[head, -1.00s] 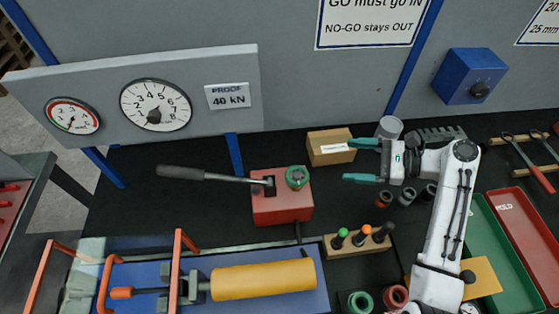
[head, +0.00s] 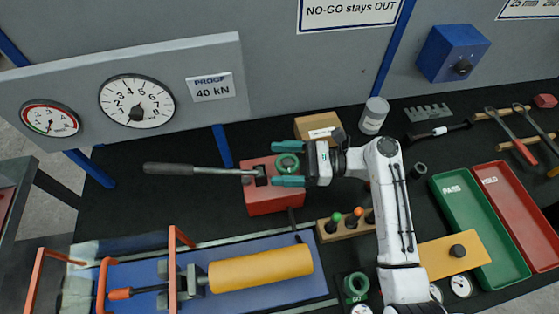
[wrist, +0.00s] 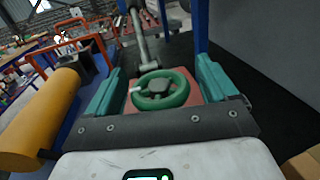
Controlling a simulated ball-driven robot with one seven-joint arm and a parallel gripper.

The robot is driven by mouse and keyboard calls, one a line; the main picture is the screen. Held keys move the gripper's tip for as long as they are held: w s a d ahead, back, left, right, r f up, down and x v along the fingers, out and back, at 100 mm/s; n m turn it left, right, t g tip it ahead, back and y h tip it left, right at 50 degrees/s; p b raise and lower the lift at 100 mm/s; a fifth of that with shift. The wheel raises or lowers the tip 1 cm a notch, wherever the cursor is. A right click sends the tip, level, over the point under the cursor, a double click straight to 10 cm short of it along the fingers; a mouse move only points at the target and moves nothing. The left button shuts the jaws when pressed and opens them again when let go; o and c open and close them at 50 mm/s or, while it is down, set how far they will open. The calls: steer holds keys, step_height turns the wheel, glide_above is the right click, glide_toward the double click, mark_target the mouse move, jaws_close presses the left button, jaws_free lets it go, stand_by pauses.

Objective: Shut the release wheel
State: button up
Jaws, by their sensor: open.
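The green release wheel (head: 288,165) sits on top of the red pump block (head: 262,199), at its right end. In the wrist view the wheel (wrist: 160,89) lies flat between the two teal fingers, with a dark hub and a pale mark on its left rim. My gripper (head: 288,165) is open, with one fingertip on each side of the wheel. I cannot tell whether either finger touches it. The pump's long lever (head: 200,169) reaches left from the block.
A cardboard box (head: 318,126) and a grey can (head: 374,115) stand behind my gripper. A wooden block with coloured pegs (head: 341,229) is in front. A yellow cylinder (head: 260,269) lies on the blue bed to the front left.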

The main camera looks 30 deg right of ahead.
steer(key=shift+w+a, duration=0.25)
steer(key=shift+a, duration=0.2)
steer(key=c, duration=1.1)
steer(key=shift+o, duration=0.2)
